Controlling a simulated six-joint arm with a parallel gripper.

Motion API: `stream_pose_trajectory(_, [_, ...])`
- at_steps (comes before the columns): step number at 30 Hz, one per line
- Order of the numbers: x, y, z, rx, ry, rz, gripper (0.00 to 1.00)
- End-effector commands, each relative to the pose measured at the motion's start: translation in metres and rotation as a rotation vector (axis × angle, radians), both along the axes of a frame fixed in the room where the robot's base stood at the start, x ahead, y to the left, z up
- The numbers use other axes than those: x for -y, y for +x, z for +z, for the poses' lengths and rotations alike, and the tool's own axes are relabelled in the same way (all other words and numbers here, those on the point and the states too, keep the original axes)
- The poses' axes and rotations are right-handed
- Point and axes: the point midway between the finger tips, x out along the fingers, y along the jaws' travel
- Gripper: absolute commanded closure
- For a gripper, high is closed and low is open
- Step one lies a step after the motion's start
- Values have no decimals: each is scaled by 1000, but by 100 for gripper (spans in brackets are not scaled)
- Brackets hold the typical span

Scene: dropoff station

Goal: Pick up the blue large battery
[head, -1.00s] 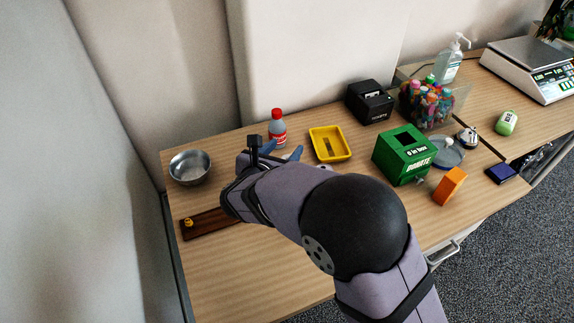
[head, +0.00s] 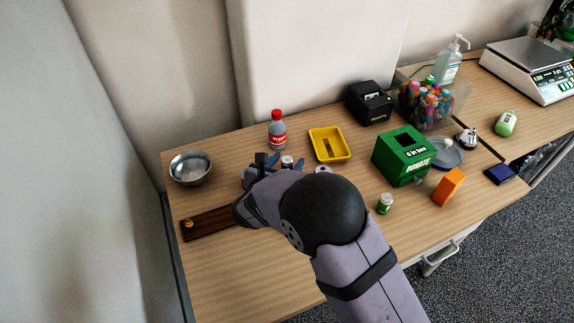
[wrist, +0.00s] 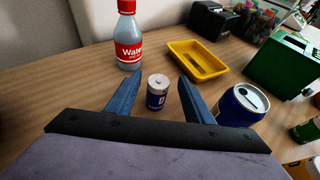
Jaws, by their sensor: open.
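A blue battery (wrist: 157,96) with a pale top stands upright on the desk in the wrist view. It sits between the two blue fingers of my gripper (wrist: 160,77), with visible gaps on both sides. The gripper is open and holds nothing. In the head view the battery's pale top (head: 287,160) shows beside the fingers, and my arm hides most of its body.
A blue can (wrist: 240,106) stands just right of the right finger. A red-capped water bottle (head: 277,130) and yellow tray (head: 345,154) are behind. A green battery (head: 385,204) and green donation box (head: 403,158) stand right. A metal bowl (head: 190,168) and wooden board (head: 207,223) are left.

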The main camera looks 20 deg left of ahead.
Motion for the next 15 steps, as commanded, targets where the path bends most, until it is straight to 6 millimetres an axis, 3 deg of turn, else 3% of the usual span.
stream_pose_trajectory(9, [-3, 36, -12, -1, -1, -3, 53])
stream_pose_trajectory(15, [-4, 45, -15, -1, 1, -1, 53])
